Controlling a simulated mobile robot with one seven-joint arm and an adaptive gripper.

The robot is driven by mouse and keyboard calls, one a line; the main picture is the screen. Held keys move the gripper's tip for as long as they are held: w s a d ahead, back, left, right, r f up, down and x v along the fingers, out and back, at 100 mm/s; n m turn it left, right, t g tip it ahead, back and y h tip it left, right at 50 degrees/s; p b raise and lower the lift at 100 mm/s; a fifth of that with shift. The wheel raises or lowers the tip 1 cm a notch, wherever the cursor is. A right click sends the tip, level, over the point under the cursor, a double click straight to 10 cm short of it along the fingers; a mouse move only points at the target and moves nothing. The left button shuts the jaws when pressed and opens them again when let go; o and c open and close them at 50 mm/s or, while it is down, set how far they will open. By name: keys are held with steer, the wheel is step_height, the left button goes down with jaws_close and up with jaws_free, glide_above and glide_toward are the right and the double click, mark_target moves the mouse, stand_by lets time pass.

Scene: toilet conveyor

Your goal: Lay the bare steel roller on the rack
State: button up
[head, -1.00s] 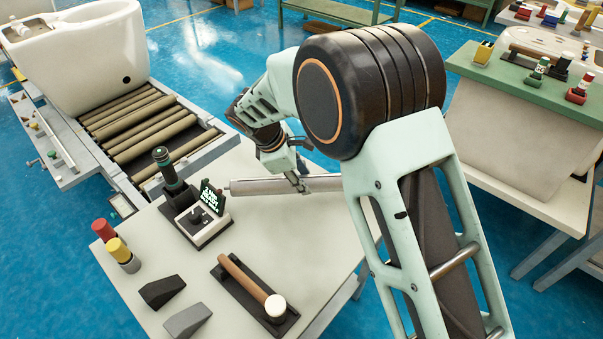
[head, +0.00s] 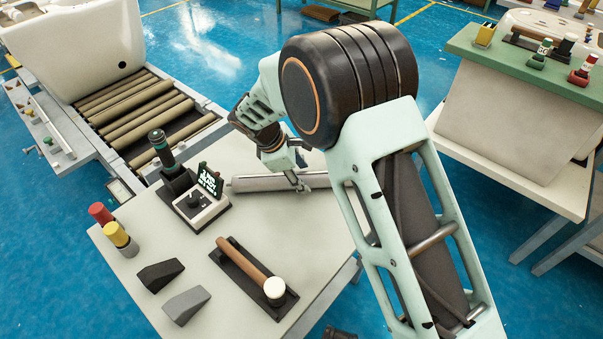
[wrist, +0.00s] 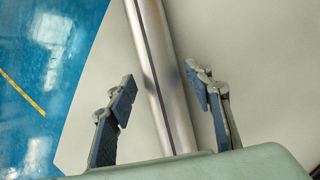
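The bare steel roller (head: 260,184) is a long grey cylinder near the far edge of the pale table, partly hidden by my arm in the head view. In the wrist view the roller (wrist: 158,75) runs lengthwise between my fingers. My gripper (wrist: 162,78) is open, with one finger on each side of it and a visible gap on both sides. In the head view my gripper (head: 300,183) is at the roller, its fingers small and partly hidden. I cannot pick out the rack for certain.
The table (head: 190,255) holds a control box (head: 201,208), a mallet (head: 250,265) in a dark holder, two wedges and red and yellow capped cylinders. A roller conveyor (head: 150,120) carrying a white toilet (head: 75,50) stands at the left. A green-topped bench (head: 520,75) stands right.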

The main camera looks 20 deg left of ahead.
steer(key=p+v, duration=0.2)
steer(key=v, duration=1)
steer(key=shift+r, duration=0.1)
steer(key=shift+o, duration=0.5)
